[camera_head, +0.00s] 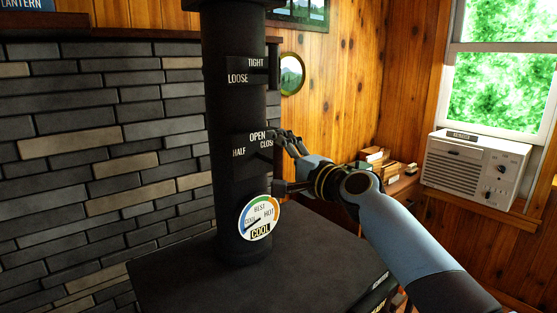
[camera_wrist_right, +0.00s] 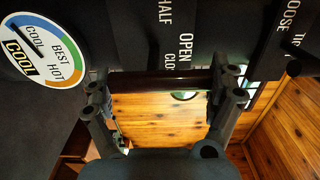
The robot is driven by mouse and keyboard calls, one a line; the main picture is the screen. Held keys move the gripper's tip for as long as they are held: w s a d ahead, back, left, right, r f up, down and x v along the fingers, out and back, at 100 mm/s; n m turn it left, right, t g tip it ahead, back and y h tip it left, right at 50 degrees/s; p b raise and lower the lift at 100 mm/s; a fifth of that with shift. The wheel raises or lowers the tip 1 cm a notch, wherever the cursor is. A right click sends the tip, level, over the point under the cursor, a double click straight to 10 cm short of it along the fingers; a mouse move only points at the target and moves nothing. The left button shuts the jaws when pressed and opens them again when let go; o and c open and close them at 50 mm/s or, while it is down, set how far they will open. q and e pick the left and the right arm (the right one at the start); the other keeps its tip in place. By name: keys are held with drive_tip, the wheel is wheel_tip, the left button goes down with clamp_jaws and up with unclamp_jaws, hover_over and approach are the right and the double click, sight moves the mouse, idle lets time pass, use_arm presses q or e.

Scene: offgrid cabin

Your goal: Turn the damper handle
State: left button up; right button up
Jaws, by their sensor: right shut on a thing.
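The black stovepipe (camera_head: 228,190) rises from the dark stove top and carries a damper plate (camera_head: 252,143) lettered OPEN, HALF and CLOSED. My right gripper (camera_head: 277,161) is at the pipe's right side, level with this plate. In the right wrist view, a dark reddish-brown damper handle (camera_wrist_right: 160,84) lies between the two fingers of my right gripper (camera_wrist_right: 164,88), one finger at each end. The gripper is shut on it. In the head view I cannot make out the handle clearly. My left gripper is not in view.
A round gauge (camera_head: 259,218) marked COOL, BEST and HOT sits low on the pipe, just below my gripper. A second plate (camera_head: 250,70) reads TIGHT and LOOSE above. A brick wall (camera_head: 100,150) stands left, an air conditioner (camera_head: 470,170) right.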

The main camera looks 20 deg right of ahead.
drive_tip(key=o, duration=0.9)
drive_tip(key=shift+w, duration=0.1)
drive_tip(key=shift+c, duration=0.2)
drive_tip(key=shift+s+d+f, duration=0.1)
drive_tip(key=shift+s, duration=0.15)
drive_tip(key=v, duration=1.1)
drive_tip(key=shift+s, duration=0.3)
drive_tip(key=shift+d, duration=0.1)
